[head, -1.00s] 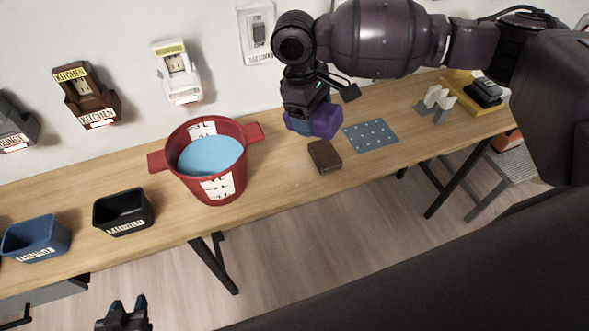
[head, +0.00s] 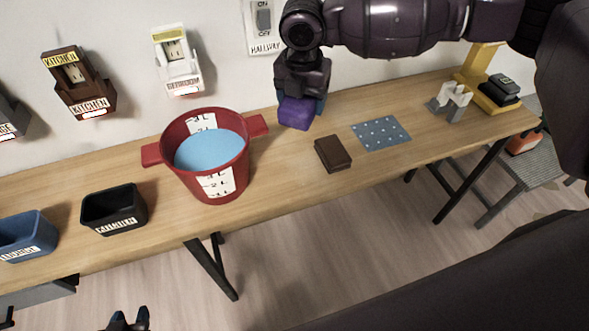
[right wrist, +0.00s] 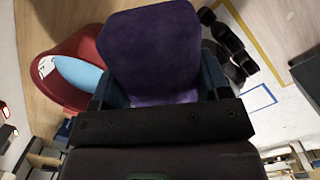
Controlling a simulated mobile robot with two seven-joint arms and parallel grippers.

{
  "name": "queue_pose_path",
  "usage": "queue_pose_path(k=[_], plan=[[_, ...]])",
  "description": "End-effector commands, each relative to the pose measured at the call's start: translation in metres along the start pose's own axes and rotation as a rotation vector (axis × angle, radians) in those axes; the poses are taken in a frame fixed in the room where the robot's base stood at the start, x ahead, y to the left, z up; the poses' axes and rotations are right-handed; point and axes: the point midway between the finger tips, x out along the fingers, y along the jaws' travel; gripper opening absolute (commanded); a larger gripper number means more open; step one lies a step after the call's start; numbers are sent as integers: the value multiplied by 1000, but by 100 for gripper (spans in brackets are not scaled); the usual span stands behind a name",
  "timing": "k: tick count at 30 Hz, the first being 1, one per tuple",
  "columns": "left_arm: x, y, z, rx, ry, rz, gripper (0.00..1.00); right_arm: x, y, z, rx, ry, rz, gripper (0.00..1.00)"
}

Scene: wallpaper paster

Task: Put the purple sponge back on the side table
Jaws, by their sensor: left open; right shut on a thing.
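The purple sponge (head: 296,113) is held between the fingers of my right gripper (head: 300,100), near the wall and to the right of the red bucket. Whether it touches the long wooden table below cannot be told. In the right wrist view the sponge (right wrist: 152,50) fills the space between the dark fingers. My left gripper (head: 128,320) is open at the bottom edge of the head view, mostly cut off. A grey slatted low table (head: 530,165) stands at the right, beyond the long table's end; it is partly hidden, with an orange object (head: 522,143) on it.
The red bucket (head: 230,190) with blue liquid stands on the wooden table (head: 270,190). A brown block (head: 333,153), a blue dotted sheet (head: 381,132), a grey-white stand (head: 450,100) and a yellow device (head: 490,92) lie rightward. Black (head: 113,210) and blue (head: 27,236) bins stand left.

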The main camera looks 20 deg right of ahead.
Motion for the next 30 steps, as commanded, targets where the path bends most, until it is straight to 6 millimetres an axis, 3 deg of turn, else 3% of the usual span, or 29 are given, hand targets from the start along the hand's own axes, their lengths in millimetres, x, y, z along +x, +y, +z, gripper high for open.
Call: queue_pose_path(k=[9, 15, 30], plan=[[7, 2, 24, 1, -27, 3, 43, 16, 14, 9, -483, 52, 9, 45], [9, 3, 29, 1, -33, 3, 43, 20, 18, 13, -679, 68, 8, 45], [9, 3, 28, 1, -30, 4, 43, 22, 19, 14, -745, 73, 7, 45]])
